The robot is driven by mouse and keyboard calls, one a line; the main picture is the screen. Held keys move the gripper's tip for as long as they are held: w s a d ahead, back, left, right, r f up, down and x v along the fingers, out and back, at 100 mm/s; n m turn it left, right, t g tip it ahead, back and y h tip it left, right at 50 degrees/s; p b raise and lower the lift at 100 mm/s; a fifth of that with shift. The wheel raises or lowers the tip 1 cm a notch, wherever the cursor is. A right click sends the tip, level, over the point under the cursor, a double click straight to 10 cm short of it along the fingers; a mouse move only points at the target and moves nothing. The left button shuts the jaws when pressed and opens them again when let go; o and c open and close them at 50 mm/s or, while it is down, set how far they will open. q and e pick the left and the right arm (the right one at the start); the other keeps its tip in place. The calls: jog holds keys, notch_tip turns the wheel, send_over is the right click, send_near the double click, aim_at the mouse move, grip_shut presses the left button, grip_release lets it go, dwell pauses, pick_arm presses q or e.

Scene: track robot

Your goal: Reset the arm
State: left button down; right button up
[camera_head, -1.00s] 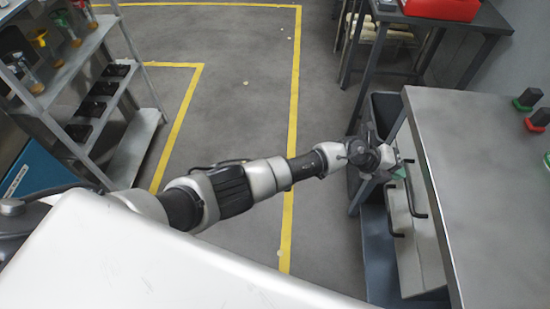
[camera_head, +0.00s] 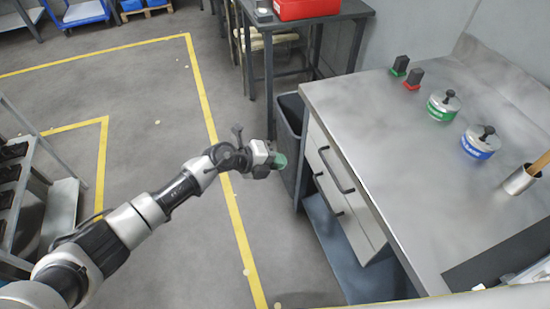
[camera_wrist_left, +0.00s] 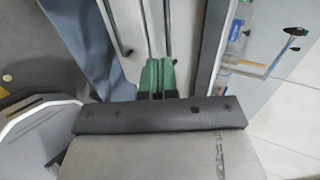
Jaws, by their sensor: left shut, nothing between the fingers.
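My left arm (camera_head: 145,212) reaches in from the lower left of the head view, stretched out over the floor. My left gripper (camera_head: 279,161) is at its end, beside the left side of the metal workbench and apart from it. Its green fingertips also show in the left wrist view (camera_wrist_left: 158,75), side by side and shut, with nothing between them. Drawer fronts with dark handles lie beyond the fingers. My right gripper is not in view.
The metal workbench (camera_head: 345,106) carries green and blue round containers and a cup (camera_head: 519,180). White drawers (camera_head: 341,190) are under it, with a dark bin (camera_head: 291,112) beside them. A shelf rack (camera_head: 62,205) stands at the left. The floor between is clear.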

pick_arm(q)
jog(key=s+a+f+n+t+y, duration=0.2)
jog(key=s+a+f+n, duration=0.2)
jog(key=a+f+n, duration=0.4)
jog(key=s+a+f+n+t+y, duration=0.2)
jog(key=s+a+f+n+y, duration=0.15)
jog(key=f+n, duration=0.45)
jog(key=s+a+f+n+t+y, duration=0.15)
jog(key=s+a+f+n, duration=0.35)
jog(key=f, duration=0.6)
jog(key=s+a+f+n+g+y, duration=0.1)
jog(key=s+f, duration=0.4)
jog(key=s, duration=0.6)
jog(key=s+a+f+n+g+y, duration=0.2)
jog(key=s+a+f+n+g, duration=0.2)
jog(key=s, duration=0.8)
jog(key=s+a+f+n+g+y, duration=0.1)
jog(key=s+a+f+n+g, duration=0.2)
jog(key=s, duration=0.8)
notch_tip(320, 180, down, 3)
jog(key=shift+s+a+r+n+y, duration=0.2)
jog(key=shift+a+n+y, duration=0.3)
jog(key=shift+a, duration=0.7)
